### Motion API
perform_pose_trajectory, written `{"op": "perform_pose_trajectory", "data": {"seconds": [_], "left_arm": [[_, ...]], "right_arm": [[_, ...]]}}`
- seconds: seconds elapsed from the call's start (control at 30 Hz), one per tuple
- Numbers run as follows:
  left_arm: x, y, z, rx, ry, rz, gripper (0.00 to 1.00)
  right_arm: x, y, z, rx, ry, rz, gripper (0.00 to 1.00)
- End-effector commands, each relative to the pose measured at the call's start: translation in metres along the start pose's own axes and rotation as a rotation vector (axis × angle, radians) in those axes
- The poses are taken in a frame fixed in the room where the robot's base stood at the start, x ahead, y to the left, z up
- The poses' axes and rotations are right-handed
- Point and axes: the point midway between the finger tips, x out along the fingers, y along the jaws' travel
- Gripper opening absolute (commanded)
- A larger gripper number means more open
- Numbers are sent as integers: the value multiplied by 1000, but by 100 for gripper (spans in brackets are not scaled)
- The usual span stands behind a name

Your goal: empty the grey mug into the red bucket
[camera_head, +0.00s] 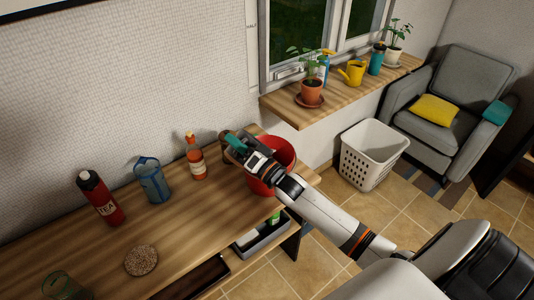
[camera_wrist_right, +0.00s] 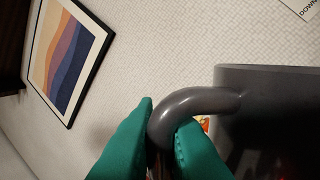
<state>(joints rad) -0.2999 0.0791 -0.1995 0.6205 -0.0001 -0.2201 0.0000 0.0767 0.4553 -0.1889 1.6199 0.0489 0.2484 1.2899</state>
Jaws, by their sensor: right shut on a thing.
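My right gripper (camera_head: 234,142) is at the back of the wooden table, just left of the red bucket's rim. In the right wrist view its teal fingers (camera_wrist_right: 160,145) are shut on the curved handle of the grey mug (camera_wrist_right: 275,120). The mug's body is at the right of that view, partly cut off, and its inside does not show. In the head view the mug is mostly hidden by the gripper; I cannot tell its exact tilt. The red bucket (camera_head: 284,149) stands at the table's right end, partly covered by my right wrist. My left gripper is not in view.
A sauce bottle (camera_head: 196,160) stands just left of the gripper. A blue jug (camera_head: 151,182), a red flask (camera_head: 100,197), a round cork mat (camera_head: 141,260) and a green glass (camera_head: 64,286) are farther left. A window sill (camera_head: 322,112) with plants juts out at right, above a white basket (camera_head: 371,154).

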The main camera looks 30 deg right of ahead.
Motion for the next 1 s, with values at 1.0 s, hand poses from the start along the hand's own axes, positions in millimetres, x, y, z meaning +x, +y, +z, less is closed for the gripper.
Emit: {"op": "perform_pose_trajectory", "data": {"seconds": [1.0], "left_arm": [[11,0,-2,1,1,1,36]], "right_arm": [[-2,-6,7,131,-49,12,0]]}}
